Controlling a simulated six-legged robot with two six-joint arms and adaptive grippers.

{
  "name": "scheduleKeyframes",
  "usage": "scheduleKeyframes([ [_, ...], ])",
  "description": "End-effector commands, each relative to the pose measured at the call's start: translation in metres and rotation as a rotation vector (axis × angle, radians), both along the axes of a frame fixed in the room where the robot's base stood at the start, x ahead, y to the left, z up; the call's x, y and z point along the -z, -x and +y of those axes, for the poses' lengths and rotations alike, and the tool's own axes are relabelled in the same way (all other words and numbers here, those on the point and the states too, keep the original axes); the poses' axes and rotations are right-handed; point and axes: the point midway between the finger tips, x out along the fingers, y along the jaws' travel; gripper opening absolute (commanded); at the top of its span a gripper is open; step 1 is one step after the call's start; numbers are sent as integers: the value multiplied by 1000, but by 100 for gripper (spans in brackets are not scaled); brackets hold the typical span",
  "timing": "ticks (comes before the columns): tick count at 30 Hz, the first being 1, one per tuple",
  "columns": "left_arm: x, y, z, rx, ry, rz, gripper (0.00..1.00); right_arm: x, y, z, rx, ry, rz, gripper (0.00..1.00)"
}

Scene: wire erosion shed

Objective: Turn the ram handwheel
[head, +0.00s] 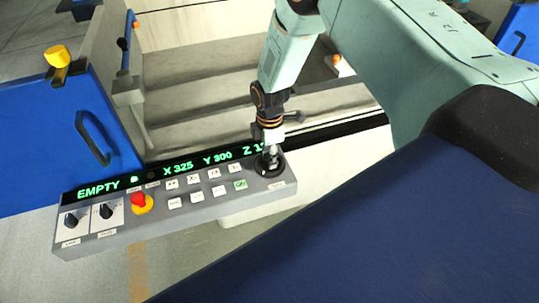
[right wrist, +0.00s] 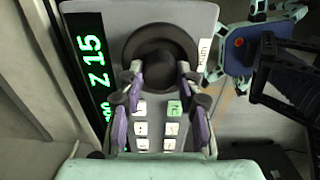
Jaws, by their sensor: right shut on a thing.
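The ram handwheel (head: 262,169) is a dark round wheel at the right end of the grey control panel. It shows large and black in the right wrist view (right wrist: 160,42). My right gripper (head: 270,152) comes down on it from above. In the right wrist view its two fingers (right wrist: 159,74) reach the wheel's near part, one on each side, and are shut on it. The exact contact between the fingertips is hard to see. My left gripper is in neither view.
The grey panel (head: 105,236) carries a green display strip (head: 180,168), white keys, two dark knobs and a red stop button (head: 139,199) on yellow. A blue door with a handle (head: 92,137) stands left. The machine tank (head: 200,95) lies behind.

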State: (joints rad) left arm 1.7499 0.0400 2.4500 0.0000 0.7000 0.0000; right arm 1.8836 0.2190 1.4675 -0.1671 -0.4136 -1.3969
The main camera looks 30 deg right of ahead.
Motion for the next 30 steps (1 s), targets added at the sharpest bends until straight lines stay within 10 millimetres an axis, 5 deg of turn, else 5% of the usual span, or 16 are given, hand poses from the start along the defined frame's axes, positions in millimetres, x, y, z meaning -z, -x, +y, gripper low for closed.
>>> scheduleKeyframes([
  [30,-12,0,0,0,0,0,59,1,2,0,965,1,4,3],
])
